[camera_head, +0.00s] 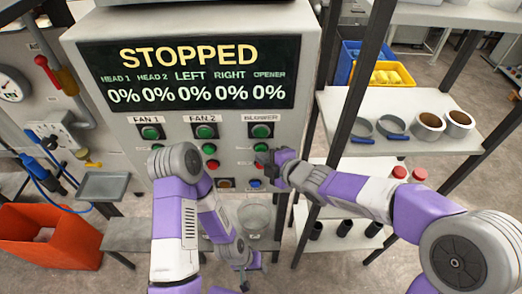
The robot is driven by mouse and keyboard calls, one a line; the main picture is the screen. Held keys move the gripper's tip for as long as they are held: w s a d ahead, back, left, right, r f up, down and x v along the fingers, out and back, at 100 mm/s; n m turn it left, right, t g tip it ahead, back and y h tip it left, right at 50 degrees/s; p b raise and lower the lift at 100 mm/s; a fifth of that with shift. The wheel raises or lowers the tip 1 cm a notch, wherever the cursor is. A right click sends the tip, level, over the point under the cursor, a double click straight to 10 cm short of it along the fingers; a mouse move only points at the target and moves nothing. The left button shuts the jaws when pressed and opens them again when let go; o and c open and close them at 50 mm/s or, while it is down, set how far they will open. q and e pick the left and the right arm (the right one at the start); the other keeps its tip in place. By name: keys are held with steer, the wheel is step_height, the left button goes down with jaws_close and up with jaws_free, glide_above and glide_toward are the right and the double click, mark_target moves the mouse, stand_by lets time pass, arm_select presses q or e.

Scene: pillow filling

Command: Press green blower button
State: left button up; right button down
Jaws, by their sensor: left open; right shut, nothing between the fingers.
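The grey control panel (225,120) stands ahead, its display (195,72) reading STOPPED with several 0% values. Under the BLOWER label (262,118) is a green button (261,131), with a smaller green button (261,147) just below it. My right gripper (262,160) is shut and empty, in front of the panel just below these buttons. It partly covers the lower part of the blower column; I cannot tell whether it touches the panel. My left gripper (245,278) hangs low in front of the panel, open, pointing down.
FAN 1 (151,132) and FAN 2 (205,131) buttons sit left of the blower column. A glass-like bowl (254,217) is below the panel. A shelf (400,105) with rings and rolls stands right, an orange bin (50,237) left.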

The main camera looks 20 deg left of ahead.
steer(key=shift+w+a, duration=0.1)
steer(key=shift+w, duration=0.2)
steer(key=shift+s, duration=0.15)
stand_by(0.5)
steer(key=shift+s+d+b, duration=0.25)
steer(key=shift+s+b, duration=0.35)
steer(key=shift+s, duration=0.15)
steer(key=s+b, duration=0.1)
steer(key=s, duration=0.1)
steer(key=s+d+b, duration=0.1)
steer(key=s+b, duration=0.1)
steer(key=shift+s+d, duration=0.2)
steer(key=shift+s, duration=0.2)
stand_by(0.4)
